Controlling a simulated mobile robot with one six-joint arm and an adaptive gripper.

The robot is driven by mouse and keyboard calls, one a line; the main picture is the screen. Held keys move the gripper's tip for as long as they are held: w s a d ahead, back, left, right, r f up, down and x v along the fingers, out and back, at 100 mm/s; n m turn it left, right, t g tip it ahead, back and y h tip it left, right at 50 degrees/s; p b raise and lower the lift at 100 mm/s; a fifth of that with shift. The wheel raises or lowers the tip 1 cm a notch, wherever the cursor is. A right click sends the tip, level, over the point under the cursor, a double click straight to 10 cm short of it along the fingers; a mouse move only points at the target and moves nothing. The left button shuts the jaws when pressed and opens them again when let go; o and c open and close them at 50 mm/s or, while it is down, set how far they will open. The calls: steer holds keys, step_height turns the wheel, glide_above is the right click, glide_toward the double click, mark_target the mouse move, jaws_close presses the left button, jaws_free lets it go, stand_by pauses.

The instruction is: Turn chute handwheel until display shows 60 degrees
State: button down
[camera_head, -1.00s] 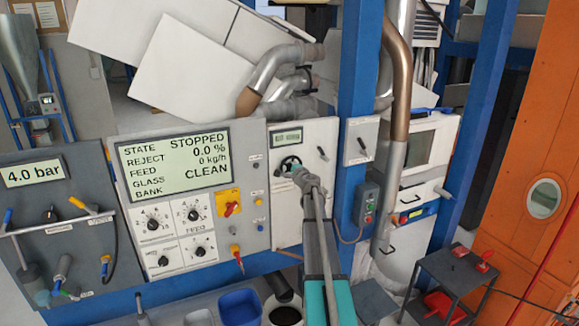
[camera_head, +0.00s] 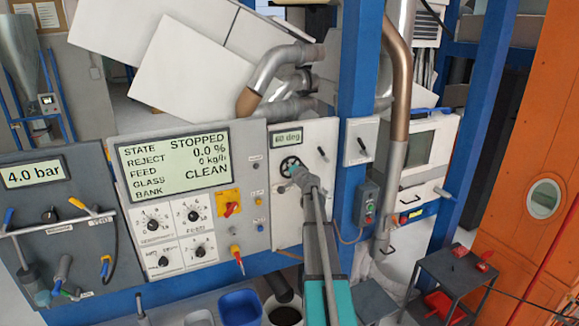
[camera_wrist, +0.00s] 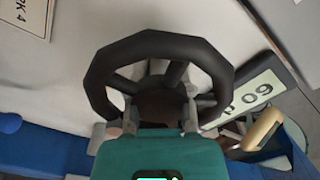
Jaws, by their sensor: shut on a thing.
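The chute handwheel (camera_head: 289,162) is a black spoked wheel on the pale panel, below a small display (camera_head: 287,138) that reads "60 deg". In the wrist view the handwheel (camera_wrist: 160,62) fills the middle, and the display (camera_wrist: 248,98) appears upside down at the right, partly covered by the wheel. My gripper (camera_head: 296,173) is at the wheel's lower right in the head view. In the wrist view my gripper (camera_wrist: 160,118) has a finger on each side of the wheel's near part and is shut on it. The exact grip point is hidden.
The control panel with the large status screen (camera_head: 173,159) stands left of the handwheel panel. A small lever (camera_head: 322,154) sits right of the wheel. A blue post (camera_head: 358,75) and a grey switch box (camera_head: 361,141) are further right. Buckets stand below.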

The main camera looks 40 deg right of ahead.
steer(key=shift+a+n, duration=0.1)
steer(key=shift+n, duration=0.5)
steer(key=c, duration=0.8)
jaws_free()
steer(key=v, duration=1.2)
